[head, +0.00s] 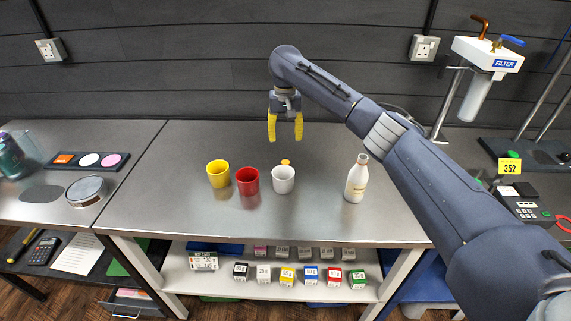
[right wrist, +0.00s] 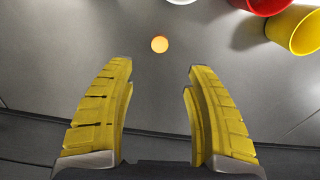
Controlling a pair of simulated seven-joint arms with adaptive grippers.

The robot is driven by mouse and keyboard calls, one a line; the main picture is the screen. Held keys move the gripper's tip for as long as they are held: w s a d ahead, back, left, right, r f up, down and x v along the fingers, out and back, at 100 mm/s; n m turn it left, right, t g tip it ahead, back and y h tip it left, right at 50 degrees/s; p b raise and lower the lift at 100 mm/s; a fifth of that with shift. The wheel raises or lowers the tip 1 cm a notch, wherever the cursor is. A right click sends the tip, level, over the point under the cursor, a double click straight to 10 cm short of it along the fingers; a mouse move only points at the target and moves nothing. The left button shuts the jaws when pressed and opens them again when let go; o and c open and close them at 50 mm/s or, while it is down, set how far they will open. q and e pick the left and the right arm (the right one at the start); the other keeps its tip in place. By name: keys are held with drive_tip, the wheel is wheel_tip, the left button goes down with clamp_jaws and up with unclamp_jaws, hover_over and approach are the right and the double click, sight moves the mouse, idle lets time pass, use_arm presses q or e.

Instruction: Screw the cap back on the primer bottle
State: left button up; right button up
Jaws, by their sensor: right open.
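The white primer bottle (head: 355,182) stands upright on the steel table, right of the cups; its narrow neck shows no cap on it. A small round yellow-orange cap (head: 285,162) lies on the table just behind the white cup. In the right wrist view the cap (right wrist: 159,44) shows beyond the fingertips, centred between them. My right gripper (head: 285,139) hangs fingers down above the table, behind the cap. Its yellow fingers are open with nothing between them, and they also show in the right wrist view (right wrist: 159,68). My left gripper is out of view.
A yellow cup (head: 218,174), a red cup (head: 247,181) and a white cup (head: 284,180) stand in a row in front of the cap. A filter unit (head: 487,55) stands at the right. Clear tabletop lies between white cup and bottle.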

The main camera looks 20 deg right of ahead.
hover_over(286, 162)
drive_tip(key=shift+w+a+f, duration=0.1)
drive_tip(key=shift+f, duration=3)
drive_tip(key=shift+f, duration=0.1)
drive_tip(key=shift+f, duration=2.5)
drive_tip(key=shift+o, duration=0.3)
drive_tip(key=c, duration=1.1)
